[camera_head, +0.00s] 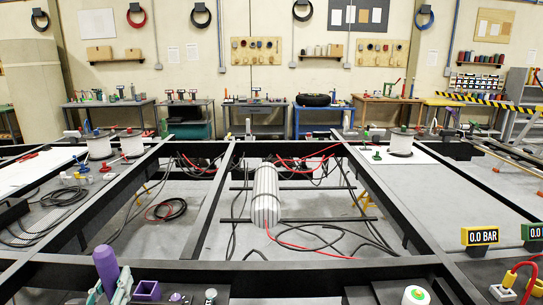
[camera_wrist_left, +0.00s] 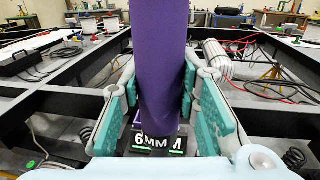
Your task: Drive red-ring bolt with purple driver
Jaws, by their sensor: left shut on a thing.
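The purple driver (camera_head: 106,265) stands near upright at the lower left of the head view. My left gripper (camera_head: 112,291) is around it, mostly cut off by the bottom edge. In the left wrist view the thick purple handle (camera_wrist_left: 160,70) fills the middle, and the teal finger pads of my left gripper (camera_wrist_left: 160,105) are shut on it from both sides. A label reading 6MM (camera_wrist_left: 152,143) shows below the handle. The driver's tip is hidden. I cannot make out a red-ring bolt in either view. My right gripper is out of view.
A purple square holder (camera_head: 147,291) sits right of the driver. Small round parts (camera_head: 176,297) lie along the front edge. Black chassis beams (camera_head: 230,273) cross the floor, with a striped tank (camera_head: 265,198) between them. A yellow gauge reading 0.0 BAR (camera_head: 480,236) stands at right.

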